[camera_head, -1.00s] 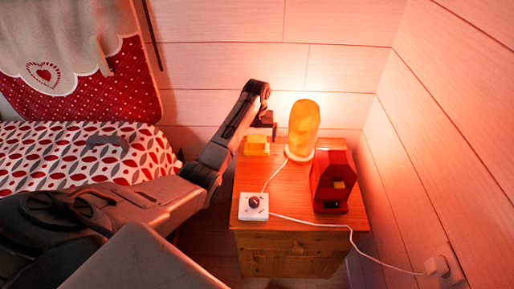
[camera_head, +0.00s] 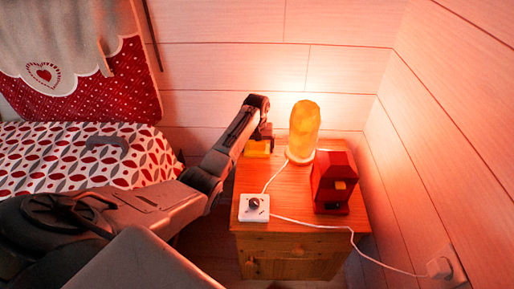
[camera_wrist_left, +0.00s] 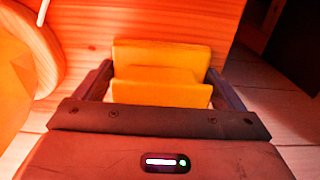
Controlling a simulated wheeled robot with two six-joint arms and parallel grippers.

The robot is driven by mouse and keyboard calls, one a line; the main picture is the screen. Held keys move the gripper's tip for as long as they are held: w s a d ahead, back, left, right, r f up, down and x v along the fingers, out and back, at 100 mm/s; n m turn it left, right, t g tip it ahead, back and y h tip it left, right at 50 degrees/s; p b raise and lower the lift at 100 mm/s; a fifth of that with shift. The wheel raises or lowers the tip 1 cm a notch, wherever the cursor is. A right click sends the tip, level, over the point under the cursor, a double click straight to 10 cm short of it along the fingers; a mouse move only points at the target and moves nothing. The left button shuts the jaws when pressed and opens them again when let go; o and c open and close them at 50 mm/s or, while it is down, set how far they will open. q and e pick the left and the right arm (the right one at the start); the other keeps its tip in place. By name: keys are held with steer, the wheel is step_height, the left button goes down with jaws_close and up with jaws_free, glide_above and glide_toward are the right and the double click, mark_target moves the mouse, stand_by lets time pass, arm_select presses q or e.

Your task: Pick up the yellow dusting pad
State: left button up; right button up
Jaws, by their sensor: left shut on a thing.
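The yellow dusting pad (camera_head: 257,149) is at the back left of the wooden nightstand, left of the glowing lamp. In the left wrist view the pad (camera_wrist_left: 160,75) sits between the two dark fingers, one on each side of it. My left gripper (camera_head: 259,140) is shut on the pad, coming down from above and partly covering it in the head view. In the left wrist view my left gripper (camera_wrist_left: 158,88) spans the pad's width. I cannot tell whether the pad still touches the nightstand top. My right gripper is not in view.
The nightstand (camera_head: 290,195) also bears the lamp (camera_head: 304,128) right beside the gripper, a red box-shaped object (camera_head: 333,183) and a white dimmer (camera_head: 254,207). A white cable runs across it to a wall outlet (camera_head: 439,267). A bed (camera_head: 70,155) is at left.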

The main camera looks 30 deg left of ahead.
arm_select(q)
steer(key=shift+r, duration=0.15)
steer(key=shift+r, duration=0.3)
step_height(320, 180, up, 2)
steer(key=shift+r, duration=0.2)
steer(key=shift+s+d+r+p, duration=0.15)
steer(key=shift+s+d+p, duration=0.1)
steer(key=shift+s+p, duration=0.15)
steer(key=s+d, duration=0.2)
steer(key=s, duration=0.1)
steer(key=s+d+p, duration=0.1)
steer(key=s+d, duration=0.1)
steer(key=s, duration=0.2)
steer(key=s+d+r, duration=0.1)
steer(key=s+d, duration=0.2)
steer(key=s, duration=0.1)
steer(key=shift+s+r+p, duration=0.1)
steer(key=shift+s+p, duration=0.1)
steer(key=shift+p, duration=0.15)
steer(key=shift+s+d+r, duration=0.1)
steer(key=shift+s+d, duration=0.35)
steer(key=shift+s, duration=0.25)
arm_select(e)
step_height(320, 180, down, 8)
steer(key=w+d+g, duration=0.1)
steer(key=shift+w+r, duration=0.2)
steer(key=shift+r, duration=0.05)
